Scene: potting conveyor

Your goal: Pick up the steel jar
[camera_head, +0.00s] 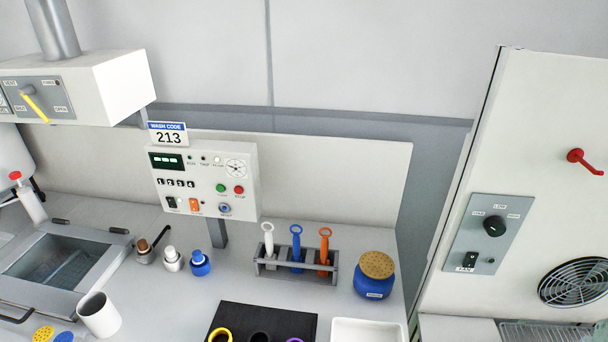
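My gripper is not in view.
A control panel (205,182) on a post rises behind the jars. A sink basin (105,236) and white cup (98,315) are left. A rack (262,268) of coloured tools, a blue lidded jar (374,285), black block (285,319) and white tray (367,322) are right.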

